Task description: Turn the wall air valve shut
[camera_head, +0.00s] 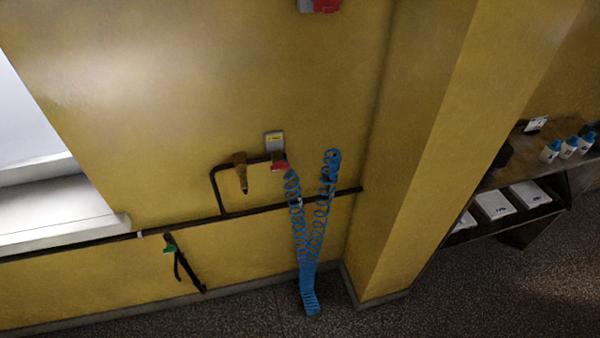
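A dark air pipe (217,190) rises from a long horizontal wall pipe and bends right. On its upper stretch hangs a brass-coloured fitting (240,172) pointing down. Neither of my grippers is in view.
A green-handled fitting with a dark hanging piece (170,248) is on the lower pipe at left. A yellow pillar (425,150) juts out at right. Beyond it, a shelf (550,180) holds bottles and white boxes. The speckled floor (480,290) looks clear.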

